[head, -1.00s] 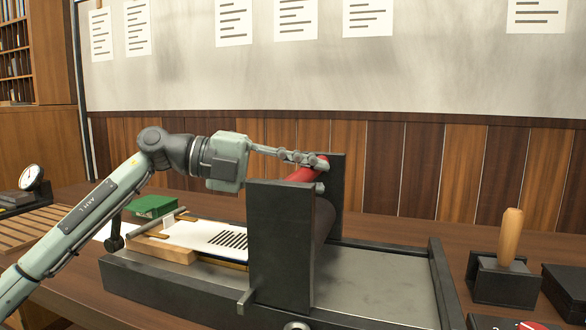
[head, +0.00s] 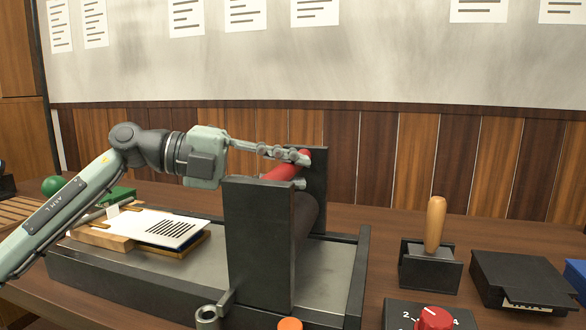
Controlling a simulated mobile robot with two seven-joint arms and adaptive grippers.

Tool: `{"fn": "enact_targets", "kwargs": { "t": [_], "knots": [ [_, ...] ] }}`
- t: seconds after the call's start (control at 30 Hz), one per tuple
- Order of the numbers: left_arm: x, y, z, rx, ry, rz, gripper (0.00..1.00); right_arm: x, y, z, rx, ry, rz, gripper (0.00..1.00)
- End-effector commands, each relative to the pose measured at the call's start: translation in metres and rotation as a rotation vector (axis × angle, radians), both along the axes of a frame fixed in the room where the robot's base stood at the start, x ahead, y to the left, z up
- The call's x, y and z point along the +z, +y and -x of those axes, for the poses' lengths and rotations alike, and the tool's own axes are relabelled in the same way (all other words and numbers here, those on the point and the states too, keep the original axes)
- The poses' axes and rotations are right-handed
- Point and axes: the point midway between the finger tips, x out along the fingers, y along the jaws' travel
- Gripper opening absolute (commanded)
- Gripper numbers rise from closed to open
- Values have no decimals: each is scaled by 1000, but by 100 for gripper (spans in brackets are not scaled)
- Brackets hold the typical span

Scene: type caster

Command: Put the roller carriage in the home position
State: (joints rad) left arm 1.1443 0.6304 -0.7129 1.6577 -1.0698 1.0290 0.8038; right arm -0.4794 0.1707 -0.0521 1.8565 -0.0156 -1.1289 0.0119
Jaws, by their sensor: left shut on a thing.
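The roller carriage (head: 258,245) has two dark upright side plates with a dark roller between them and a red bar (head: 283,172) across the top. It stands over the right part of the press's grey metal bed (head: 338,268), a short way from the right end rail (head: 358,275). My left gripper (head: 298,157) reaches in from the left and is shut on the red bar, near the far side plate. The fingers partly hide the bar's far end. My right gripper is not in view.
A white printed sheet (head: 135,222) on a wooden board lies on the bed's left part, left of the carriage. Right of the press stand a wooden-handled stamp (head: 435,225), a dark tray (head: 525,278) and a red dial (head: 434,318). The bed just right of the carriage is clear.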

Motion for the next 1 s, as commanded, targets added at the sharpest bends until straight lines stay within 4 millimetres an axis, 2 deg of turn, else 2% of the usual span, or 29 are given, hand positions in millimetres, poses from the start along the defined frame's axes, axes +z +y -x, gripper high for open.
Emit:
{"fn": "enact_targets", "kwargs": {
  "t": [0.47, 0.5, 0.63, 1.0],
  "knots": [
    [0, -2, 3, -7, 1, 2, 0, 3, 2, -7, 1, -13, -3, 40],
    [0, -2, 3, -7, 1, 2, 27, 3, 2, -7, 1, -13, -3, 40],
    [0, -1, 2, -5, 1, 1, 43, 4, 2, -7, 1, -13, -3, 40],
    [1, 3, 1, 0, 1, 1, 44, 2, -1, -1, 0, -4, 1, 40]
  ]
}}
